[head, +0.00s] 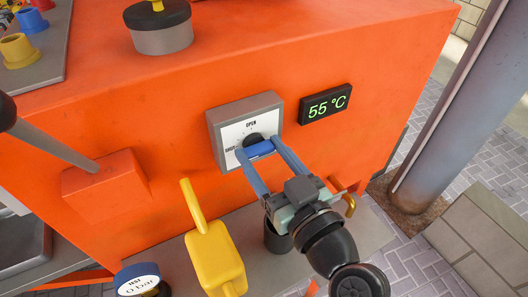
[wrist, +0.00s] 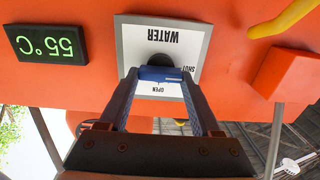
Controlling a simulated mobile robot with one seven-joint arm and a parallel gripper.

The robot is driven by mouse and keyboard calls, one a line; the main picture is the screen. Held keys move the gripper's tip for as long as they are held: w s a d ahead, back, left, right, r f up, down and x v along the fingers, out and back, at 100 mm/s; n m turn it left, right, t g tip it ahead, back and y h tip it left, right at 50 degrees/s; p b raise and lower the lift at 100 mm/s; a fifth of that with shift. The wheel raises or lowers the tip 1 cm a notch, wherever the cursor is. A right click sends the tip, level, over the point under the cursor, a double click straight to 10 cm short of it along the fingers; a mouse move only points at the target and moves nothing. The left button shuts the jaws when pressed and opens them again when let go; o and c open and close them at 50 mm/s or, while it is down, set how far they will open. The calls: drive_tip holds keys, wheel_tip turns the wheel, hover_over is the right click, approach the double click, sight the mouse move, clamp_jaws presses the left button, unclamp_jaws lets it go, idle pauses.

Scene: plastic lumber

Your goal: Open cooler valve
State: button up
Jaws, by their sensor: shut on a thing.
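The cooler valve sits on a grey-framed white panel (head: 232,134) on the orange housing, marked OPEN at the top and SHUT at the left. It has a black round hub and a blue handle (head: 261,149). My gripper (head: 258,150) has one finger on each side of the blue handle and is shut on it. In the wrist view, the blue handle (wrist: 160,73) lies between the two fingertips, and the panel with WATER, SHUT and OPEN appears upside down. Which mark the handle points at is hard to tell. The fingers hide part of the panel.
A display (head: 325,104) reading 55 °C is right of the panel. A yellow part (head: 215,258) stands left of my gripper, and an orange box with a lever (head: 106,186) is farther left. A grey post (head: 440,110) stands at the right.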

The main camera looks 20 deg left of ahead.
drive_tip(key=shift+m, duration=0.3)
drive_tip(key=m+p, duration=0.1)
drive_tip(key=m, duration=0.2)
drive_tip(key=shift+w, duration=0.1)
drive_tip(key=m+p, duration=0.2)
drive_tip(key=m, duration=0.3)
drive_tip(key=shift+d, duration=0.15)
drive_tip(key=m+p, duration=0.2)
drive_tip(key=m, duration=0.2)
drive_tip(key=shift+w+p, duration=0.1)
drive_tip(key=shift+p, duration=0.3)
drive_tip(key=shift+f+m+p, duration=0.15)
drive_tip(key=shift+m+p, duration=0.8)
drive_tip(key=shift+m, duration=0.75)
drive_tip(key=shift+f, duration=0.1)
drive_tip(key=o, duration=1.4)
